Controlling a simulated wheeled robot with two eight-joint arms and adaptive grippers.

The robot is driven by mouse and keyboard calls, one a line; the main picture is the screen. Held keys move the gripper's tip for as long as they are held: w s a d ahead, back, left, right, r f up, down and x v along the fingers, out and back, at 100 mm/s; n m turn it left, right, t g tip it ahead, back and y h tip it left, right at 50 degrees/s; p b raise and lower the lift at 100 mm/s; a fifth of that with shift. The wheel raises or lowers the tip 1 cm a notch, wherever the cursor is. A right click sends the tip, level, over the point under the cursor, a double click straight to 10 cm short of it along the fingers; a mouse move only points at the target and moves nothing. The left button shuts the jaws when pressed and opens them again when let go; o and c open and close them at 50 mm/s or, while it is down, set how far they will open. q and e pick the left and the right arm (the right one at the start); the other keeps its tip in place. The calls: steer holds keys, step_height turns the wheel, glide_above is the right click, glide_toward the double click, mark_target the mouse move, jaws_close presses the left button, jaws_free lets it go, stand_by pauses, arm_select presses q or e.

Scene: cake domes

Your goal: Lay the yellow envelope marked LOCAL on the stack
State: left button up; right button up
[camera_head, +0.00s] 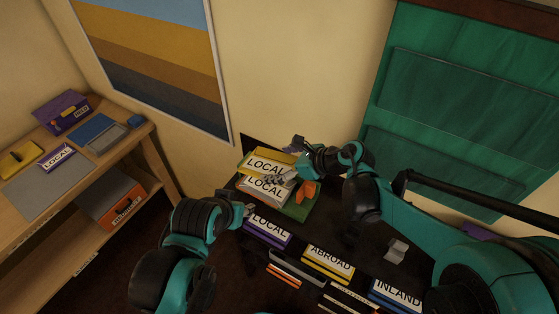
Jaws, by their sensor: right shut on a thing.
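A yellow envelope (262,162) marked LOCAL is over the stack in the head view. My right gripper (285,176) is shut on it at its right side. Below it a white and orange envelope (266,188) marked LOCAL shows on the stack. The stack sits on a green tray (297,211) on the dark table. Whether the yellow envelope touches the stack below, I cannot tell. My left gripper (247,209) is in front of the tray, near the purple LOCAL block; its fingers are too small to read.
Purple LOCAL (268,229), yellow ABROAD (329,262) and blue INLAND (396,294) blocks stand along the dark table. An orange object (306,191) lies on the tray. A grey piece (396,251) lies to the right. A wooden bench (146,140) stands left, a green board (455,100) behind.

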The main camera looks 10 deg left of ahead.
steer(key=f+b, duration=0.1)
steer(key=f, duration=0.1)
steer(key=a+f+b, duration=0.1)
steer(key=f+b, duration=0.1)
steer(key=f, duration=0.1)
steer(key=w+a+f+b, duration=0.1)
steer(key=f+b, duration=0.1)
steer(key=shift+a+f, duration=0.1)
steer(key=shift+f, duration=0.05)
steer(key=shift+f+b, duration=0.5)
steer(key=o, duration=0.9)
steer(key=shift+r, duration=0.1)
steer(key=v, duration=1.2)
